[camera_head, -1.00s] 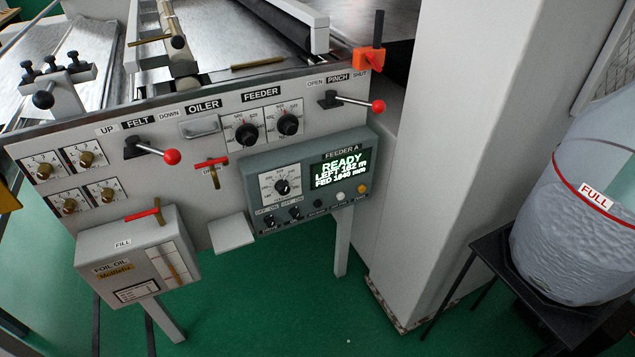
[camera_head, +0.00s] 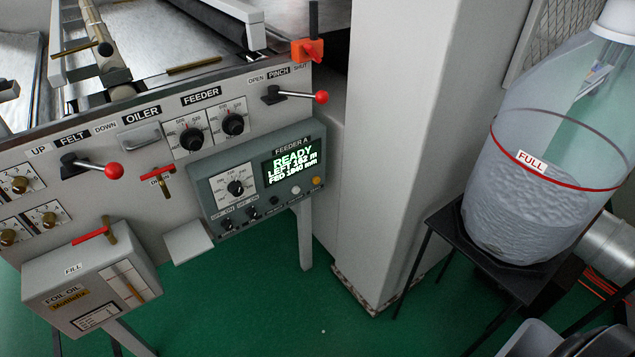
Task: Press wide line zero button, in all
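The Feeder A control box (camera_head: 222,191) is mounted on the front of the grey machine panel. Its lit display (camera_head: 293,165) reads READY, LEFT 152 m or similar, and FED 1040 mm. Below the display are a white button (camera_head: 296,190) and an amber button (camera_head: 316,181), with dark small controls to their left. A dial (camera_head: 236,188) and small switches sit on the left of the box. The small button labels are too small to read, so I cannot tell which is the line zero button. Neither of my grippers shows in this view.
The pinch lever (camera_head: 321,97) and felt lever (camera_head: 113,170) stick out from the panel. A grey column stands right of the control box. A bag marked FULL (camera_head: 531,161) sits on a black stand (camera_head: 487,262). Green floor is clear between.

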